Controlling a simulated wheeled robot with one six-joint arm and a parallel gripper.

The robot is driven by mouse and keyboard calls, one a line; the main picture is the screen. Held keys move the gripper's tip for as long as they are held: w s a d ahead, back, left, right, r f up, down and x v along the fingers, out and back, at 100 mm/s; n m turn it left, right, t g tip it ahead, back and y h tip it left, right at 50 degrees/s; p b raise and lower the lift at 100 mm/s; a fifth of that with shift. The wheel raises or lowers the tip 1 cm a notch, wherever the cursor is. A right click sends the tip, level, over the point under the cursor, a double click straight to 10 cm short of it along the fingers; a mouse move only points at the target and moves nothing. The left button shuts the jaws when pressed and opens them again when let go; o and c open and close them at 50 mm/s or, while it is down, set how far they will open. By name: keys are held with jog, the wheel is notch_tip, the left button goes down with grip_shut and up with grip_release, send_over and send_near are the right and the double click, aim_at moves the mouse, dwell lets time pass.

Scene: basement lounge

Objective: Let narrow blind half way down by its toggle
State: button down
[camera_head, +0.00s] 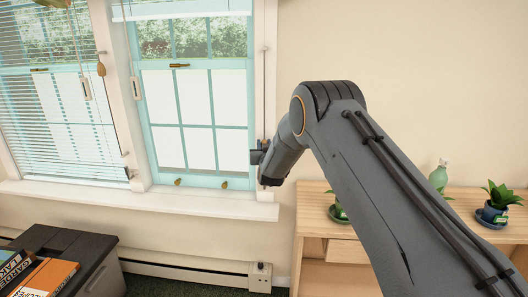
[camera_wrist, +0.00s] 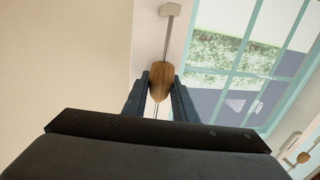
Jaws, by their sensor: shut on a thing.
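The narrow blind (camera_head: 185,9) is gathered at the top of the right-hand window, with its bottom rail near the picture's top edge. My gripper (camera_head: 256,156) is at the low end of this cord, by the frame. In the wrist view, my gripper (camera_wrist: 158,95) is shut on a brown wooden toggle (camera_wrist: 155,78), with a finger on each side. The cord runs from the toggle to a pale block (camera_wrist: 170,10). The toggle is largely hidden in the head view.
A wide slatted blind (camera_head: 45,100) covers the left window; a wooden toggle (camera_head: 101,68) hangs beside it. The white sill (camera_head: 170,201) runs below my gripper. A wooden shelf (camera_head: 312,205) with plants stands right, and a dark cabinet (camera_head: 75,240) with books at lower left.

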notch_tip(320, 180, up, 14)
jog(key=shift+r, duration=0.1)
dwell(0.4)
jog(key=c, duration=1.4)
grip_release()
jog(key=s+d+b, duration=0.1)
jog(key=s, duration=0.6)
jog(key=shift+s+b, duration=0.3)
jog(key=shift+s, duration=0.05)
jog(key=shift+d, duration=0.1)
jog(key=shift+d, duration=0.1)
